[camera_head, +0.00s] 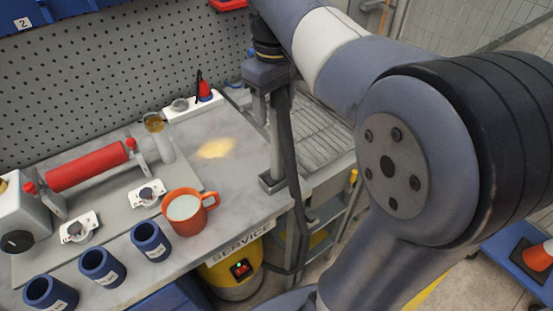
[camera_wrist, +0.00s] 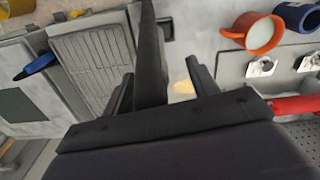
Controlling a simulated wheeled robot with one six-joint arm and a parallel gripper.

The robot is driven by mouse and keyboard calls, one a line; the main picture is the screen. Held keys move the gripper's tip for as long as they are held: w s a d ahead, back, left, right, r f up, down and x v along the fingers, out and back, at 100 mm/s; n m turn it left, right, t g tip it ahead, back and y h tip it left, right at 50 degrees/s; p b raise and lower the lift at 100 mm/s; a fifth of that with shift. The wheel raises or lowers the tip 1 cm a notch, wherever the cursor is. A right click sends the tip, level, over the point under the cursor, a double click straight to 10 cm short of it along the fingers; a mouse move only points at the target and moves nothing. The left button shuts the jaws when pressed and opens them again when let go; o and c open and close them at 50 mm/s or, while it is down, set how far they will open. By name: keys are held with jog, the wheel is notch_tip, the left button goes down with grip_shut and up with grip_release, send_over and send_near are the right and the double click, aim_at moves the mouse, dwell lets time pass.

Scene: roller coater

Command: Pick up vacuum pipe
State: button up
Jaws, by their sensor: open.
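The vacuum pipe (camera_head: 292,150) is a dark, thin tube. It stands upright at the table's right edge by a grey holder (camera_head: 272,182) and runs down towards the yellow vacuum (camera_head: 236,272). My gripper (camera_head: 270,95) is pointed down at the pipe's upper end. In the wrist view my gripper (camera_wrist: 158,72) is open, with a dark upright length, apparently the pipe (camera_wrist: 150,55), between its two fingers. I cannot tell whether either finger touches it.
An orange mug (camera_head: 189,210) and several blue cups (camera_head: 150,240) stand on the table left of the pipe. The red roller (camera_head: 88,165) lies farther left. A grated sink area (camera_head: 318,135) is right of the pipe. A pegboard (camera_head: 110,75) closes the back.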

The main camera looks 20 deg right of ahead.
aim_at(277, 125)
jog(key=f, duration=0.5)
jog(key=shift+w+d+f, duration=0.15)
jog(key=shift+d+f, duration=0.15)
jog(key=shift+c, duration=0.3)
